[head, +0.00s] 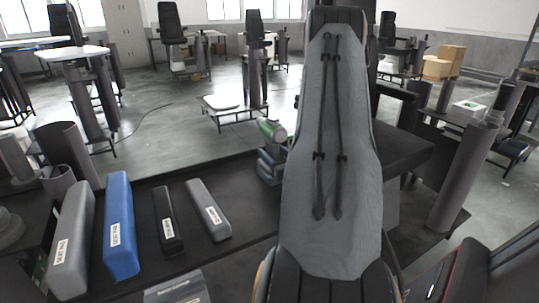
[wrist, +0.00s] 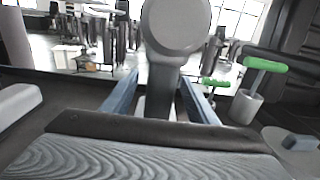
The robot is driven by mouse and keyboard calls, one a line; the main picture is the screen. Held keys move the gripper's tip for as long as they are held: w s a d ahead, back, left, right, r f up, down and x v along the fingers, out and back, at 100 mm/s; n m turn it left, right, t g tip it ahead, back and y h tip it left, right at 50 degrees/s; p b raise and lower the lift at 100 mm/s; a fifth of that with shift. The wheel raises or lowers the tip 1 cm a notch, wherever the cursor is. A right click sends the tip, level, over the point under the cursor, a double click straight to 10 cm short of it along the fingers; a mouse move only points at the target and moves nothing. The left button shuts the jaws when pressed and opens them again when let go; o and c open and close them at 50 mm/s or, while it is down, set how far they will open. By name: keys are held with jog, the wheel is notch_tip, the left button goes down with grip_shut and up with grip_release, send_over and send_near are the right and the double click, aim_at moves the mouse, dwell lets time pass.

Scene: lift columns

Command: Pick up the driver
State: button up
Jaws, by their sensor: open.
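In the wrist view, a green T-shaped handle (wrist: 265,64) stands tilted in a pale cup (wrist: 245,106) at the right. A smaller green handle (wrist: 215,82) shows to its left. I cannot tell which of these, if either, is the driver. In the head view, a green item (head: 272,130) shows beside the grey padded back, partly hidden by it. My gripper (wrist: 159,78) appears as two blue-grey fingers in the wrist view, open and apart, with a grey post between them in the picture. It is left of the green handles.
Grey, blue (head: 120,226) and black (head: 167,221) labelled bars lie on the dark bench (head: 150,180) at left. A tall grey padded shape (head: 332,170) with black straps fills the middle. A grey cylinder (head: 462,180) stands at right.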

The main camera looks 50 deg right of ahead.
aim_at(266, 145)
jog(key=shift+p+x, duration=1.2)
jog(key=shift+x, duration=1.45)
jog(key=shift+d, duration=0.1)
jog(key=c, duration=1.3)
grip_shut()
jog(key=shift+r, duration=0.1)
